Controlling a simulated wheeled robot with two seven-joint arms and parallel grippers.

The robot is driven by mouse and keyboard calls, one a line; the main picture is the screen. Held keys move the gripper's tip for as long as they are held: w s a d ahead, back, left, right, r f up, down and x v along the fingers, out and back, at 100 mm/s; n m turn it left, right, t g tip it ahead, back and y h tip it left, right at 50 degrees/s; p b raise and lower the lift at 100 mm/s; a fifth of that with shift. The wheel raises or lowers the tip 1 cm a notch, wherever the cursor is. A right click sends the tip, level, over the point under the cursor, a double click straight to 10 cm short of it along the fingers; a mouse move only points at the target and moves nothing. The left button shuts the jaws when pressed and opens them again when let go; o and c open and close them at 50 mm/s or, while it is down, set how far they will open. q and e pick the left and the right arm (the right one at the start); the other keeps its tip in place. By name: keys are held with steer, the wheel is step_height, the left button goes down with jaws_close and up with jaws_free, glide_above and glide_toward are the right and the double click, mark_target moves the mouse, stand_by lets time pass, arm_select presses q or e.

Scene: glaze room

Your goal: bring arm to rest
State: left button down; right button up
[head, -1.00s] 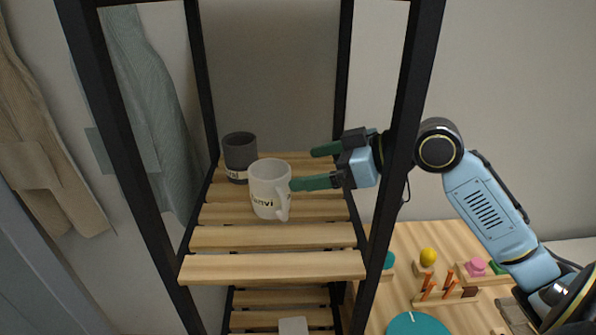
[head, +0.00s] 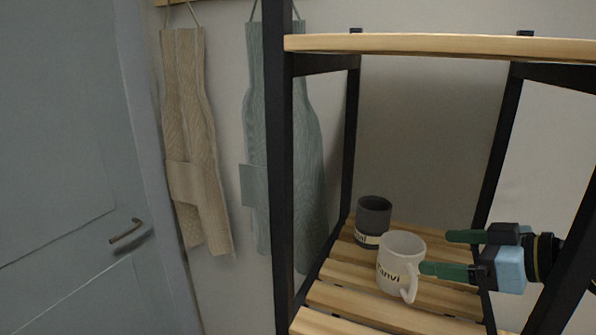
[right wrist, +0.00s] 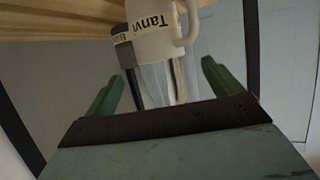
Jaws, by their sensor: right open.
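My right gripper (head: 447,254) is open, with green fingers pointing left over the slatted shelf. Its fingers also show in the right wrist view (right wrist: 160,88), spread apart with nothing held. A white mug (head: 394,262) with a name label stands upright on the shelf. It is just left of the near fingertip; whether they touch I cannot tell. The mug also shows beyond the fingers in the right wrist view (right wrist: 152,36). A dark grey cup (head: 373,222) with a label stands behind and left of it. My left gripper is out of view.
The wooden slatted shelf (head: 338,298) sits in a black metal frame, with an upright (head: 279,170) at front left. An upper board (head: 430,45) spans above. Beige (head: 187,130) and grey-green (head: 312,150) aprons hang on the wall. A grey door (head: 65,150) stands at left.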

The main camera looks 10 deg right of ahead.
mark_target(423, 253)
steer(key=x, duration=0.4)
steer(key=shift+w+a+p, duration=0.2)
steer(key=shift+a+p, duration=0.05)
steer(key=shift+p, duration=0.15)
steer(key=shift+d+r, duration=0.1)
steer(key=shift+r, duration=2.15)
steer(key=shift+f, duration=0.1)
